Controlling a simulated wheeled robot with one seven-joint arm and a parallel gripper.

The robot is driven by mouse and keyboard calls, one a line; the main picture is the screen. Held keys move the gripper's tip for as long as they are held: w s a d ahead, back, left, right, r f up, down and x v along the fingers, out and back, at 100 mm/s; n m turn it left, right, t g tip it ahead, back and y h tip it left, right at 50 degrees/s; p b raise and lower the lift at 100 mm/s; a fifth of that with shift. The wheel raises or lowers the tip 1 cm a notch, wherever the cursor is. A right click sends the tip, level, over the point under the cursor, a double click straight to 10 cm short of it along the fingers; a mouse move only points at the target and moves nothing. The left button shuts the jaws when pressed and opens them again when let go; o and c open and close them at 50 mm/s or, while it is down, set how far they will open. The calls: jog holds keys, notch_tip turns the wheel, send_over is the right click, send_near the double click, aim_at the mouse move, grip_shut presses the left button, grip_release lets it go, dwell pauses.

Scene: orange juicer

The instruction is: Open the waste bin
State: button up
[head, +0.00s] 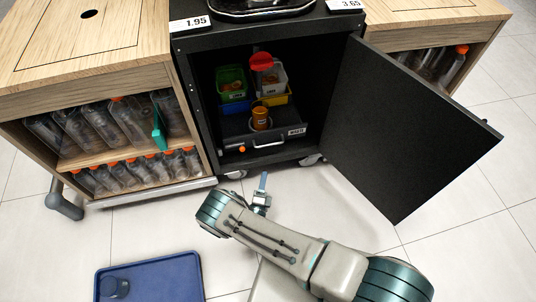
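The black juicer cabinet (185,62) stands open, its black door (408,128) swung out to the right. Low inside it is a dark drawer-like front with a light bar handle (268,143) and a small white label (296,132), too small to read surely. This may be the waste bin; it looks pushed in. My gripper (262,183) is just in front of and below the cabinet opening, apart from the handle. It is small and seen nearly edge-on, so its finger opening cannot be made out.
Green (232,83) and clear containers, a red item (262,61) and an orange cup (261,118) sit inside above the drawer. Wooden bottle racks (75,65) flank the cabinet. A blue tray (150,275) lies at front left. The open door limits room on the right.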

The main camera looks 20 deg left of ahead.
jog(key=shift+n+y, duration=0.3)
jog(key=shift+y, duration=0.1)
jog(key=b+x, duration=0.1)
jog(key=x, duration=0.3)
jog(key=b+x, duration=0.1)
jog(key=x, duration=0.3)
jog(key=f+b+x, duration=0.1)
jog(key=x, duration=0.4)
jog(key=shift+w+a+b, duration=0.1)
jog(key=shift+w+b, duration=0.05)
jog(key=shift+b, duration=0.2)
grip_shut()
